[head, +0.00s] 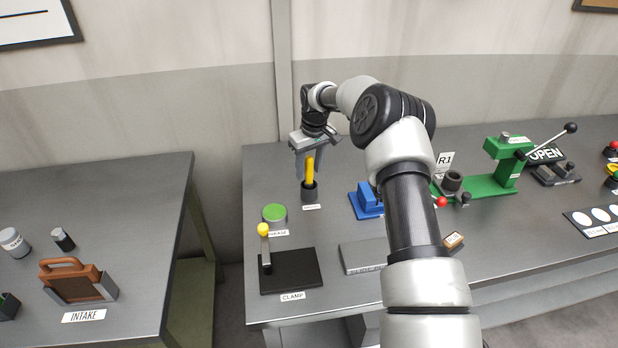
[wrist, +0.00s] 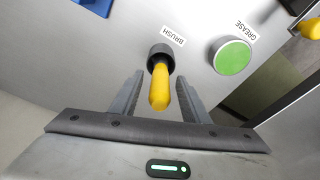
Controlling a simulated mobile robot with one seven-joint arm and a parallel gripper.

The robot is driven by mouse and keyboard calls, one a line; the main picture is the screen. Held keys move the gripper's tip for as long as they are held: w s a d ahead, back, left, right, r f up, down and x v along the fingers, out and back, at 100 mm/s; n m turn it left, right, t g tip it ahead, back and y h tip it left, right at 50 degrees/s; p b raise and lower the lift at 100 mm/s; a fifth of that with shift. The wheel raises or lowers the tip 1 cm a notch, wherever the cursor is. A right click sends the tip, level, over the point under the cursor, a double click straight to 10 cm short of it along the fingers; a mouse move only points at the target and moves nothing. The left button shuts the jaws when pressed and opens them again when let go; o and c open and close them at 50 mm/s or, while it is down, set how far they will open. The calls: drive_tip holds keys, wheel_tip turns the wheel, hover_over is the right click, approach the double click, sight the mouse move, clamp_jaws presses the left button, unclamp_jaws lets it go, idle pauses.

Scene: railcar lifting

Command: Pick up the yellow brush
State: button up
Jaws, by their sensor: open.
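The yellow brush (head: 310,170) stands upright in a dark round holder (head: 309,191) on the grey workbench, with its yellow handle up. In the wrist view the yellow brush (wrist: 159,88) points toward the camera from the dark holder (wrist: 160,54), beside a label reading BRUSH. My gripper (head: 305,172) is above the holder, pointing down. In the wrist view my gripper's (wrist: 157,95) fingers are spread, one on each side of the handle, with a gap showing on both sides. The brush's lower end is hidden inside the holder.
A green-topped grease tin (head: 274,213) stands near the holder, with a yellow-knobbed clamp (head: 265,247) in front. A blue block (head: 367,201) is to the right. A green press (head: 490,180) stands farther right. A separate left table (head: 150,210) holds a brown case.

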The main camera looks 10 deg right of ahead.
clamp_jaws()
wheel_tip(320, 180, up, 10)
drive_tip(key=shift+r+b, duration=0.1)
drive_tip(key=shift+b, duration=0.35)
